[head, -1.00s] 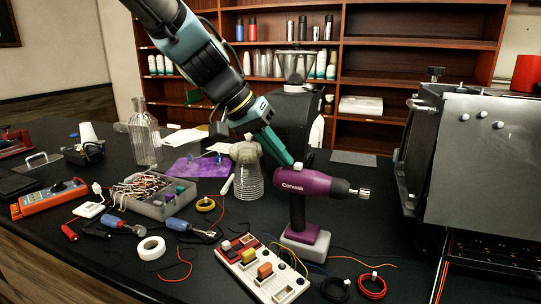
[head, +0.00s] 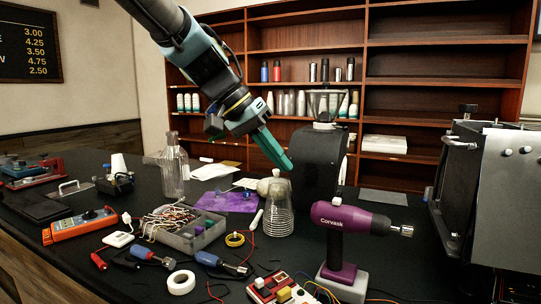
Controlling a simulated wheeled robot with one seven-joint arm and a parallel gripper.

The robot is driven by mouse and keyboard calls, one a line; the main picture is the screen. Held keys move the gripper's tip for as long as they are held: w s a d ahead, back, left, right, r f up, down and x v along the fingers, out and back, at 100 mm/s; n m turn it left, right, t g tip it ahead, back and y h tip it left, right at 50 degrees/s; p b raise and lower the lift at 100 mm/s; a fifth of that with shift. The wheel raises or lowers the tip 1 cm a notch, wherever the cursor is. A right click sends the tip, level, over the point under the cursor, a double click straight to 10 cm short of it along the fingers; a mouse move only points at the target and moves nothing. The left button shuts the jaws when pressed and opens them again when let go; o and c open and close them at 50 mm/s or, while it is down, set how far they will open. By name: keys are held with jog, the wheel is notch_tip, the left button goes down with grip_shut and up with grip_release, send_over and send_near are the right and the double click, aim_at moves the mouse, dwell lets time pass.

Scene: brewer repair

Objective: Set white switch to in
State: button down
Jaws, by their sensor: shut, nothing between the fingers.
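A small white piece (head: 338,196) sticks up from the top of the purple Corvask drill (head: 352,219); I cannot tell whether it is the white switch or how it is set. The drill stands upright on its grey foot. A switch board (head: 283,289) with red, white and yellow parts is cut off at the bottom edge. White knobs (head: 508,151) sit on the grey metal machine at right. My gripper (head: 287,165), with green fingers, is shut and empty. It hangs above the table, up and left of the drill in the picture, apart from it.
A glass bottle (head: 174,168), a ribbed glass jar (head: 279,212) and a grey bin of wires (head: 184,232) stand on the black table. A black grinder (head: 318,165) stands behind the drill. Tools, tape rolls and an orange meter (head: 79,226) crowd the left and front.

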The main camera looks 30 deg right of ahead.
jog(key=shift+v, duration=1.35)
jog(key=shift+f, duration=0.1)
jog(key=w+a+f+n+t+y, duration=0.3)
jog(key=w+a+f+n, duration=0.45)
jog(key=a+f, duration=0.6)
jog(key=a+f+n+y, duration=0.1)
jog(key=a+f, duration=0.4)
jog(key=a, duration=0.7)
jog(key=a+f+n+t+y, duration=0.1)
jog(key=a+f, duration=0.4)
jog(key=a, duration=0.6)
jog(key=n+y, duration=0.1)
jog(key=n, duration=0.1)
jog(key=shift+a+f+n+y, duration=0.25)
jog(key=shift+a+n+y, duration=0.05)
jog(key=shift+a+n, duration=0.1)
